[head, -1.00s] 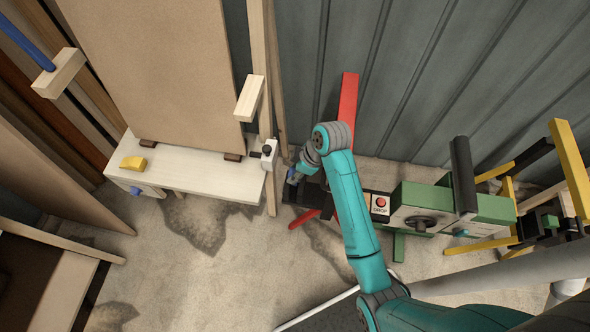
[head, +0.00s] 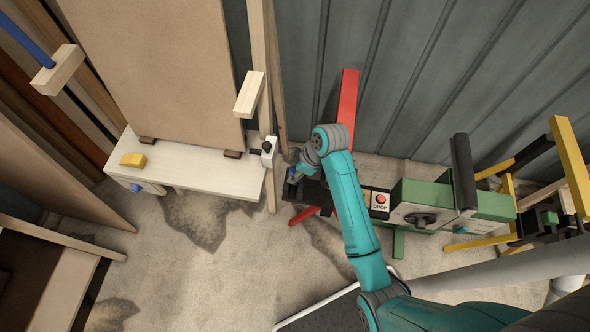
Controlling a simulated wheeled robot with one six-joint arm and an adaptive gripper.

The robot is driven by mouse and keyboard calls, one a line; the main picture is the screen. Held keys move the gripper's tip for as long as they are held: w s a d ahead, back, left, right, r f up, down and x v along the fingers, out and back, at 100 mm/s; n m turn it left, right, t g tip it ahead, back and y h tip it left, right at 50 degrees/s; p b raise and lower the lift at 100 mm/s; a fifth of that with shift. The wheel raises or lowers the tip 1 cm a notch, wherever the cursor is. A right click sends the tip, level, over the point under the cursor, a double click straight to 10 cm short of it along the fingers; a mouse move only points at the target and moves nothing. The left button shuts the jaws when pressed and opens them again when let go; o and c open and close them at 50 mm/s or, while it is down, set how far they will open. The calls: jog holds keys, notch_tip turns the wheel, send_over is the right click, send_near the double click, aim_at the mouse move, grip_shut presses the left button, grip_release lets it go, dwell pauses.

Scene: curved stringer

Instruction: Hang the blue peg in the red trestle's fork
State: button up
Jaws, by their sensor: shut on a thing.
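The red trestle (head: 347,105) stands against the grey wall at the centre, with a red leg (head: 304,216) at its foot. My arm crosses in front of its middle and hides part of it, so I cannot make out its fork. My gripper (head: 292,181) points down beside the trestle, just left of it, over the left end of a dark beam. It is shut on a small bluish thing (head: 291,174), mostly hidden by the fingers. I cannot tell its full shape, its tilt, or whether it touches the trestle.
A white bench (head: 205,178) with a yellow block (head: 132,160) and a tall brown board (head: 160,70) stands to the left. A green machine (head: 430,205) with a red button (head: 380,199) is at right. A blue bar (head: 28,40) sits in a wooden block at upper left.

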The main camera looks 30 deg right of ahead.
jog(key=shift+f, duration=0.95)
jog(key=o, duration=1.1)
jog(key=shift+o, duration=0.2)
jog(key=v, duration=1.2)
jog(key=shift+a, duration=0.1)
